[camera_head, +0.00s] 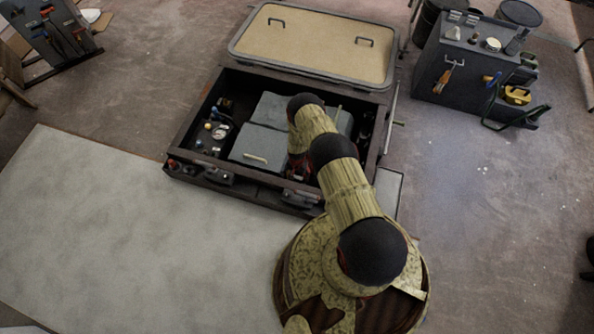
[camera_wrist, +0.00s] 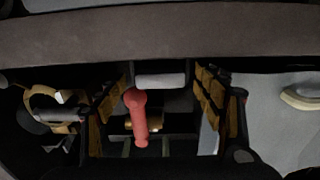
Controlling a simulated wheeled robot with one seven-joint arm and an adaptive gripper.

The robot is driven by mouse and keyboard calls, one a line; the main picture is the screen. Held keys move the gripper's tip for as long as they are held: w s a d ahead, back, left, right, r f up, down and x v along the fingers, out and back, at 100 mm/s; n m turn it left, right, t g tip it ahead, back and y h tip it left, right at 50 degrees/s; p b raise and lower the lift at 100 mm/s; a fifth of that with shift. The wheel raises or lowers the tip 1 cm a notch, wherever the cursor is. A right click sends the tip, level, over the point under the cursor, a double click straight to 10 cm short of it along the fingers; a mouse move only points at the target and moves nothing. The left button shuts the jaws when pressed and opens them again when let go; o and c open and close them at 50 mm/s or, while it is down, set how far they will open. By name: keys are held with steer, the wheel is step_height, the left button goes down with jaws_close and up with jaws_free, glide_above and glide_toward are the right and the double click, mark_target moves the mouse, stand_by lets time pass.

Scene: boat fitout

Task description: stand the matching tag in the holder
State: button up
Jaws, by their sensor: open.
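My gripper (camera_wrist: 158,125) is open in the wrist view, with a tan-padded dark finger at each side. A red handle-like piece (camera_wrist: 139,118) shows between the fingers, nearer the left one, and does not appear gripped. A pale flat piece (camera_wrist: 209,138) stands beside the right finger; I cannot tell whether it is a tag. I cannot make out the holder for certain. In the head view my arm reaches over an open dark case (camera_head: 190,134) and hides the gripper and part of the inside.
Grey boxes (camera_head: 262,147) fill the case's middle, with small fittings (camera_head: 215,132) at left. Its tan lid (camera_head: 310,45) lies open behind. A dark cabinet (camera_head: 462,70) stands at the right and a tool rack (camera_head: 60,38) at the far left. The pale surface (camera_head: 120,230) is clear.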

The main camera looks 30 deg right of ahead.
mark_target(297, 177)
step_height(297, 177, up, 10)
stand_by(0.5)
